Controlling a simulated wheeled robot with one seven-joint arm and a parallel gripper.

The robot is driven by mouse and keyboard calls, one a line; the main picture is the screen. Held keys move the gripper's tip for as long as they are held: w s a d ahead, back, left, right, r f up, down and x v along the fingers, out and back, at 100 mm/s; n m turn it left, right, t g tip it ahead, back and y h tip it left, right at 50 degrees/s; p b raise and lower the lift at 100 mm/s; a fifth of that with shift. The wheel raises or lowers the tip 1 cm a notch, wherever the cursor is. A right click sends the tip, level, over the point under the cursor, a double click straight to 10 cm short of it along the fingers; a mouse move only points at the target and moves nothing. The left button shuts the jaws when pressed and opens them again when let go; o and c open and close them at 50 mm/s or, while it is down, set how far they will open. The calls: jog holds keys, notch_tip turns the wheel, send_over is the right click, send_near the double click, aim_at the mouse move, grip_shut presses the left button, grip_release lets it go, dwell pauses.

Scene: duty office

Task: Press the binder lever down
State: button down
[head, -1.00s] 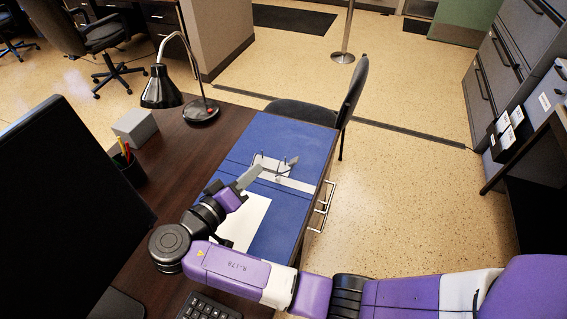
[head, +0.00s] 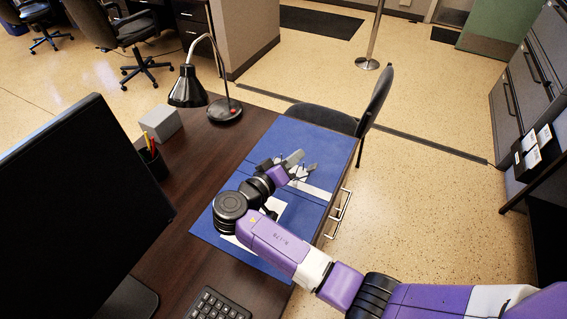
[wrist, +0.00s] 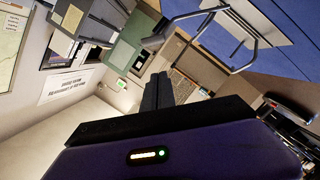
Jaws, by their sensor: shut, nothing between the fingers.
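The blue binder (head: 322,146) lies open on the dark desk, with a white sheet (head: 272,212) on its near part. Its metal mechanism (head: 318,191) sits on a pale strip across the binder. The lever (head: 310,169) is partly hidden by my gripper, and I cannot tell its exact angle. My gripper (head: 297,156) is shut and empty, over the mechanism in the head view; contact cannot be told. In the wrist view, my gripper (wrist: 158,88) points away from the binder (wrist: 275,62), which shows at upper right with bent metal wire (wrist: 228,40) standing up from it.
A black lamp (head: 188,90), a grey box (head: 161,123), a pen cup (head: 153,164), a monitor (head: 80,190) and a keyboard (head: 216,306) stand on the desk. A chair (head: 374,100) is at the far desk edge.

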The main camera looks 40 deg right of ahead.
jog(key=shift+s+d+f+p, duration=0.15)
jog(key=shift+s+f, duration=0.5)
jog(key=shift+s, duration=0.05)
jog(key=shift+s+d+f+p, duration=0.15)
jog(key=shift+s+f, duration=0.5)
jog(key=shift+s, duration=0.1)
